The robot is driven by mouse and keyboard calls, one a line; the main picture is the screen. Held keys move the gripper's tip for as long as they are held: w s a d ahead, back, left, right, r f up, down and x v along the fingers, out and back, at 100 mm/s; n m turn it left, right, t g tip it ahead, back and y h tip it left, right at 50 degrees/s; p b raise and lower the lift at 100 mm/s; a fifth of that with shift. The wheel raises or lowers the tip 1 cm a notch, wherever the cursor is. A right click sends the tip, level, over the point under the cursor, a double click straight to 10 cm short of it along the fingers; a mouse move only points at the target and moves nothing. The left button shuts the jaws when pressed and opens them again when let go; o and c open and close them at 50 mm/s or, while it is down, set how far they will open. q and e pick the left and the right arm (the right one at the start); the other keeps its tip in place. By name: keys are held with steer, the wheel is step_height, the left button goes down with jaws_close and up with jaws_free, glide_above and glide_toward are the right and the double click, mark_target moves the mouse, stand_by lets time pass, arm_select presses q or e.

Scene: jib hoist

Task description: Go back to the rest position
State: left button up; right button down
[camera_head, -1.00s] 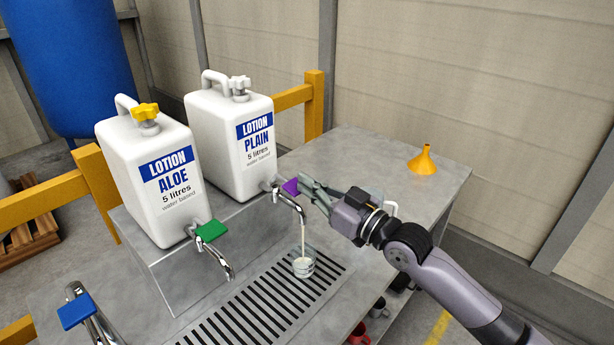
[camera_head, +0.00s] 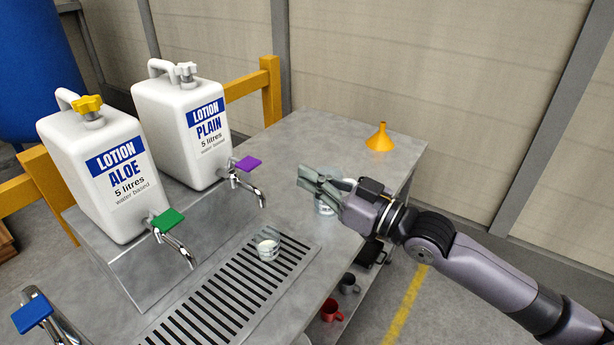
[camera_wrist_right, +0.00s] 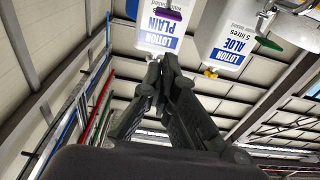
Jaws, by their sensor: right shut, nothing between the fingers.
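My right gripper (camera_head: 312,184) is shut and empty, above the metal table (camera_head: 300,135) and to the right of the purple-levered tap (camera_head: 247,175). It is apart from that tap. In the right wrist view my right gripper (camera_wrist_right: 163,68) shows its fingers together, with the jugs beyond. A clear cup (camera_head: 267,246) with white lotion in it stands on the slotted drain grate (camera_head: 213,303) below the tap. No stream shows from the tap. My left gripper is not in view.
The LOTION PLAIN jug (camera_head: 170,130) and LOTION ALOE jug (camera_head: 85,190) stand behind the taps. A green-levered tap (camera_head: 178,245) and a blue-levered one (camera_head: 35,312) are to the left. Another clear vessel (camera_head: 323,207) is partly behind my gripper. An orange funnel (camera_head: 380,138) stands farther back.

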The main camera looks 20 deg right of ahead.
stand_by(0.3)
steer(key=s+a+f+m+g+h, duration=0.1)
steer(key=s+f+g+h, duration=0.3)
steer(key=f, duration=0.7)
steer(key=s+a+f+m+g+h, duration=0.1)
steer(key=s+a+f+g+h, duration=0.1)
steer(key=s+f, duration=0.65)
steer(key=s+d+f+m+g+h, duration=0.35)
steer(key=s+f+g, duration=0.35)
steer(key=s+f, duration=0.6)
step_height(320, 180, down, 24)
steer(key=s+n+g, duration=0.1)
steer(key=s, duration=0.1)
steer(key=s+d+f+g, duration=0.1)
steer(key=s+d+f, duration=0.1)
steer(key=s+f, duration=1.4)
steer(key=shift+s+d+f+h, duration=0.15)
steer(key=shift+s+f+h, duration=0.2)
steer(key=shift+f+h, duration=0.1)
